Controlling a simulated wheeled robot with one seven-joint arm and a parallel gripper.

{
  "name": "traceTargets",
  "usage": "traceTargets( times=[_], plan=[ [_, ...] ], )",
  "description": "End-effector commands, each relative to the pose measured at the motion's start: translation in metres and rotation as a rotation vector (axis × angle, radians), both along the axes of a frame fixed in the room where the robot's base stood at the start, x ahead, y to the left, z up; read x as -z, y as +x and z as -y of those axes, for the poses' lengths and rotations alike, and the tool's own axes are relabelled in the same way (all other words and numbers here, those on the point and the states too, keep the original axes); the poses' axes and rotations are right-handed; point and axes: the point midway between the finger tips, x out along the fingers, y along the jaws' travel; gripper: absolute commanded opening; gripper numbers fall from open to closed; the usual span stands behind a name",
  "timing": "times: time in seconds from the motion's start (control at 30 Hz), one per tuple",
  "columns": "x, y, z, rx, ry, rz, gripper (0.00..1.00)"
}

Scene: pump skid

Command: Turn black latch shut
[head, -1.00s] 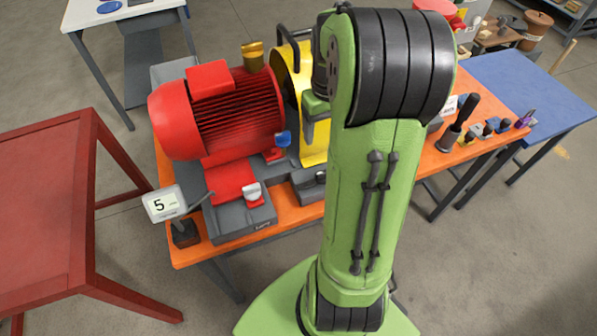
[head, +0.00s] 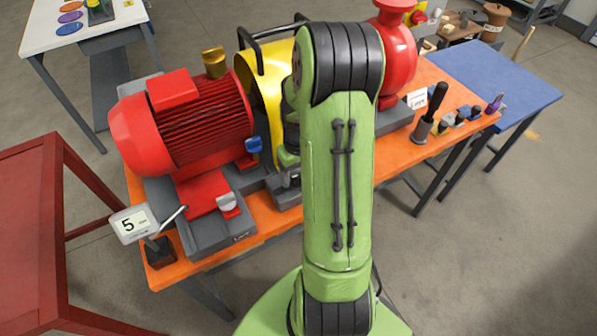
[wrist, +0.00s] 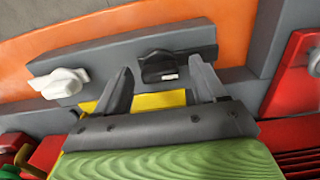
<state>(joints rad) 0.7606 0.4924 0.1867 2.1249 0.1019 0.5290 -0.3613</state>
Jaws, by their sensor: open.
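The black latch (wrist: 158,67) sits on a grey bar (wrist: 118,52) in the wrist view, its handle lying roughly along the bar. My gripper (wrist: 161,64) is open, with one finger on each side of the latch. I cannot tell whether either finger touches it. In the head view my arm hides most of my gripper and the latch.
A white latch (wrist: 62,83) sits on the same bar to the left. The yellow guard (head: 265,85) stands beside the motor. A "5" sign (head: 130,224) stands at the orange table's (head: 160,275) front left corner.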

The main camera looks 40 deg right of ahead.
Motion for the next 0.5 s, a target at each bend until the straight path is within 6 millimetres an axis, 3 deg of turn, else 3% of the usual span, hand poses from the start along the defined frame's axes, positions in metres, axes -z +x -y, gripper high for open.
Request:
traceTargets(
  times=[0.07,0.5],
  plan=[
    [-0.0004,0.0,0.0,0.0,0.0,0.0,0.67],
    [-0.0008,0.0001,0.0,0.0,0.0,0.0,0.0]
  ],
)
